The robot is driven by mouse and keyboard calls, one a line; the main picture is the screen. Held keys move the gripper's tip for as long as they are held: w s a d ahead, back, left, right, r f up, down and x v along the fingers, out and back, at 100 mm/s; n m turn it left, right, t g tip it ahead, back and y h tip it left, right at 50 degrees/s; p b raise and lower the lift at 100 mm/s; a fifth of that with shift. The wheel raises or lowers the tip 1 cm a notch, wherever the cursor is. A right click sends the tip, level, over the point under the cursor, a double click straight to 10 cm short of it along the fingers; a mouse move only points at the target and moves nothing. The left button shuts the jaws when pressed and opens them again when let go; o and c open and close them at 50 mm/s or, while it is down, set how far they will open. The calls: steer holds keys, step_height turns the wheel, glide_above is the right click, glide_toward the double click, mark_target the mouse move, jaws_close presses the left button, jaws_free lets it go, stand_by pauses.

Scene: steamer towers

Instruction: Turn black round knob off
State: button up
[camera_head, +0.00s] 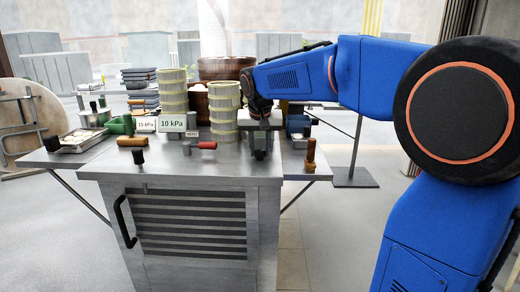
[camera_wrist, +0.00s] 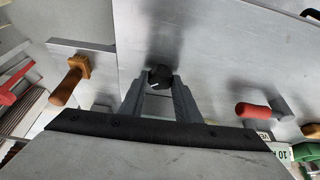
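A black round knob (camera_wrist: 159,77) with a white mark shows in the wrist view, on the grey metal cart top. It sits between the tips of my gripper (camera_wrist: 161,84). The two fingers stand apart on either side of it; I cannot tell whether they touch it. In the head view my gripper (camera_head: 260,150) points down over the right part of the cart top and mostly hides this knob. Another black knob (camera_head: 138,157) stands near the left front of the cart top.
A red handle (camera_head: 207,145) lies just left of my gripper and also shows in the wrist view (camera_wrist: 253,110). Steamer towers (camera_head: 224,108) and a 10 kPa sign (camera_head: 172,123) stand behind on the left.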

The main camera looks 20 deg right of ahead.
steer(key=shift+d+n, duration=0.1)
steer(key=shift+n, duration=0.3)
steer(key=n+y, duration=0.1)
steer(key=n, duration=0.2)
steer(key=shift+d+n+y, duration=0.15)
steer(key=shift+n+y, duration=0.25)
steer(key=n+y, duration=0.2)
steer(key=n, duration=0.3)
steer(key=shift+d+n, duration=0.1)
steer(key=shift+n, duration=0.2)
steer(key=o, duration=1)
steer(key=shift+o, duration=0.2)
steer(key=shift+r, duration=0.1)
steer(key=v, duration=1.7)
steer(key=shift+w+d+r, duration=0.2)
steer(key=shift+w, duration=0.05)
